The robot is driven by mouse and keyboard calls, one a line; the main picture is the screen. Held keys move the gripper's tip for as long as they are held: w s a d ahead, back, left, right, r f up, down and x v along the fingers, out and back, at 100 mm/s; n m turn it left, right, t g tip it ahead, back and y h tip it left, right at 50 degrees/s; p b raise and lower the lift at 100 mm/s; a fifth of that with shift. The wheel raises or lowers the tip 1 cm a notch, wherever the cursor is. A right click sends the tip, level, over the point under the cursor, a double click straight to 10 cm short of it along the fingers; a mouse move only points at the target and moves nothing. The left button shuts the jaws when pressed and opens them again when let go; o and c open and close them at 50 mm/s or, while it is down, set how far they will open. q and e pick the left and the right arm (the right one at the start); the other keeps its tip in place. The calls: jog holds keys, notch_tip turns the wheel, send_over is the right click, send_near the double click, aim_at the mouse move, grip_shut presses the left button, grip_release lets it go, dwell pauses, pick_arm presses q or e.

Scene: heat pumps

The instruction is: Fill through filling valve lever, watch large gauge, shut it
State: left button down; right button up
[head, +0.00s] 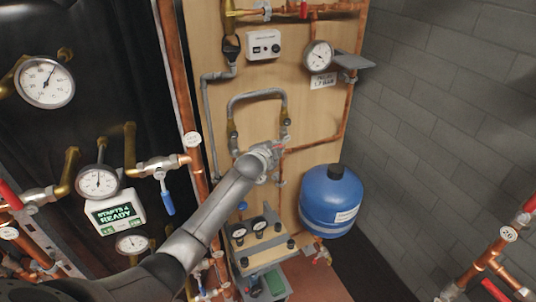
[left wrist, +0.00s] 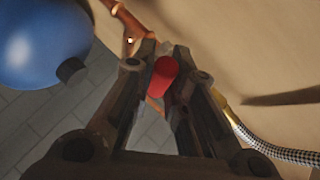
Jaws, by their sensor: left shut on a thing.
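My left gripper (head: 271,151) is at the wooden board, at the lower right end of the grey hose loop (head: 257,95). It is shut on a red lever (head: 280,146), the filling valve lever. In the left wrist view the red lever (left wrist: 164,76) sits between the two dark fingers (left wrist: 164,60); the valve body behind is mostly hidden. The large round gauge (head: 318,55) is at the upper right of the board, over a label reading 1.7 BAR (head: 323,81). Its needle is too small to read surely. My right gripper is not in view.
A blue tank (head: 331,200) stands right of the gripper, and shows in the left wrist view (left wrist: 42,42). Other gauges, a blue lever (head: 167,197) and a READY display (head: 116,213) are at left.

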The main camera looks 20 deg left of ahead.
pick_arm(q)
jog(key=shift+r+p, duration=0.3)
jog(key=shift+r, duration=0.05)
jog(key=shift+g, duration=0.3)
jog(key=shift+a+m+g+y+p, duration=0.1)
jog(key=shift+m+g+y+p, duration=0.25)
jog(key=shift+p, duration=0.3)
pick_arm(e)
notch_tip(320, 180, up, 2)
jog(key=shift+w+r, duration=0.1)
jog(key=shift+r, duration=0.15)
pick_arm(q)
jog(key=c, duration=1.4)
grip_release()
jog(key=shift+c, duration=0.2)
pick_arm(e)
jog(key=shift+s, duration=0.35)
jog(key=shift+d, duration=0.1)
pick_arm(q)
jog(key=shift+s+r, duration=0.1)
jog(key=shift+s, duration=0.05)
